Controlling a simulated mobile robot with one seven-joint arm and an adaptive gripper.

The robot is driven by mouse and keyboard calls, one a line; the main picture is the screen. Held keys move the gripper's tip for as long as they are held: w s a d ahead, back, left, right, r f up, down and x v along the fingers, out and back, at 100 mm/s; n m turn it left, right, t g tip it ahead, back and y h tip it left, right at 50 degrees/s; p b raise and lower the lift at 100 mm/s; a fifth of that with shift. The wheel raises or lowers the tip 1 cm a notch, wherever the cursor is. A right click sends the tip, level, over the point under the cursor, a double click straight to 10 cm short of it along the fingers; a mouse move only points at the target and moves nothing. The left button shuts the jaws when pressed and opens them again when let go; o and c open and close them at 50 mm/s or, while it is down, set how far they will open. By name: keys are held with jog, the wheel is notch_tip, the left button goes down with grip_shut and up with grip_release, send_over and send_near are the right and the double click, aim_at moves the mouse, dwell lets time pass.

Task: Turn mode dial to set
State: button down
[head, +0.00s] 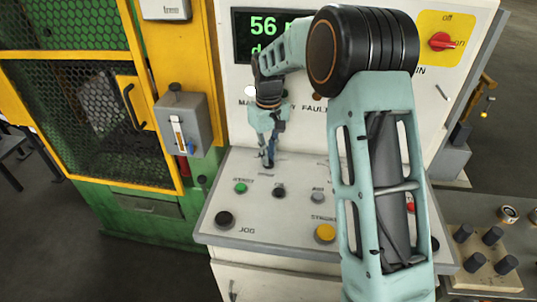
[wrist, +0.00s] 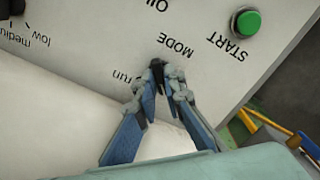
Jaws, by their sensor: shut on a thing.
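The mode dial is a small dark knob (wrist: 156,66) between the labels "MODE" and "run" in the wrist view. The labels appear upside down there. My gripper (wrist: 158,82) has its blue-grey fingers closed on the dial, which they largely cover. Its exact pointing direction is hard to tell, and no "set" label is readable. In the head view my gripper (head: 268,160) reaches down to the back of the sloped control desk (head: 285,205), and I cannot make out the dial there.
A green START button (wrist: 246,22) is near the dial; a dial marked low and medium (wrist: 10,8) is farther off. The desk also has a black JOG button (head: 224,219) and a yellow button (head: 325,233). A display (head: 262,28) and red switch (head: 441,41) are above.

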jog(key=shift+w+n, duration=0.1)
jog(key=shift+n, duration=0.2)
jog(key=c, duration=2)
grip_release()
jog(key=shift+r, duration=0.1)
notch_tip(320, 180, up, 12)
jog(key=shift+f, duration=0.1)
